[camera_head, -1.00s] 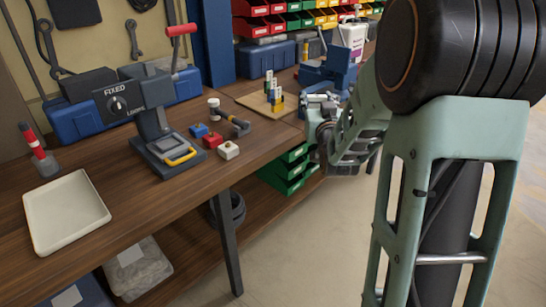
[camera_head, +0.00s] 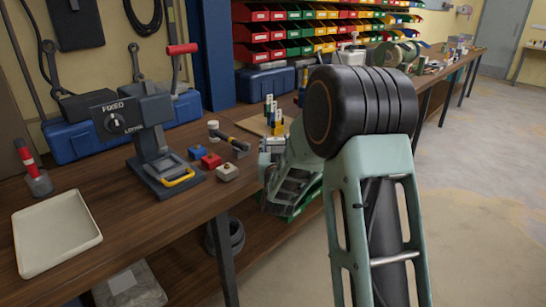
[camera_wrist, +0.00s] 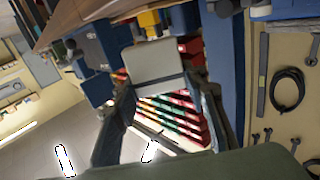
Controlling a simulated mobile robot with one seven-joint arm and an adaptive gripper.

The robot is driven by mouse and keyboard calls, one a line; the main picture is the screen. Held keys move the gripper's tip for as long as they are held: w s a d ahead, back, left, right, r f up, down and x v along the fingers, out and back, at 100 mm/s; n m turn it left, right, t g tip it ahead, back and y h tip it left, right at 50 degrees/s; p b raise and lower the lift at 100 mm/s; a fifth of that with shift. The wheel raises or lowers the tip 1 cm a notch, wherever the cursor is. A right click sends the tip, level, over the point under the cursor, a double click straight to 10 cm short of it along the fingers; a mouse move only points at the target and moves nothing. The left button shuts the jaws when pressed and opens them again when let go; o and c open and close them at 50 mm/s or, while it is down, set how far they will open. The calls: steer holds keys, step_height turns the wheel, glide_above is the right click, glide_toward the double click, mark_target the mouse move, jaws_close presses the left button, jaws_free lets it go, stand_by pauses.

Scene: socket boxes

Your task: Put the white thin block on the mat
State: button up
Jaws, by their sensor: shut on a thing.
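In the wrist view my gripper (camera_wrist: 155,82) is shut on a pale, flat block (camera_wrist: 153,64), which shows between the two dark fingers. In the head view my arm reaches over the bench, and its end is mostly hidden behind my forearm. A tan, flat mat or board (camera_head: 248,124) lies on the bench behind the arm's end, partly covered. Several upright coloured blocks (camera_head: 272,118) stand on it. The held block cannot be made out clearly in the head view.
A black hammer (camera_head: 228,143), red block (camera_head: 211,161), blue block (camera_head: 197,152) and whitish block (camera_head: 227,173) lie near the mat. A press-like fixture (camera_head: 160,150) stands left of them. A white tray (camera_head: 56,234) lies far left. Coloured bins line the wall.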

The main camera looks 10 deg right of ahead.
steer(key=shift+w+a+f, duration=0.2)
steer(key=shift+a+f, duration=0.15)
steer(key=shift+f, duration=0.15)
steer(key=shift+f+b, duration=0.45)
steer(key=shift+f, duration=1.1)
steer(key=shift+f, duration=0.15)
steer(key=o, duration=0.7)
steer(key=shift+f, duration=0.1)
steer(key=o, duration=0.5)
steer(key=shift+r, duration=0.2)
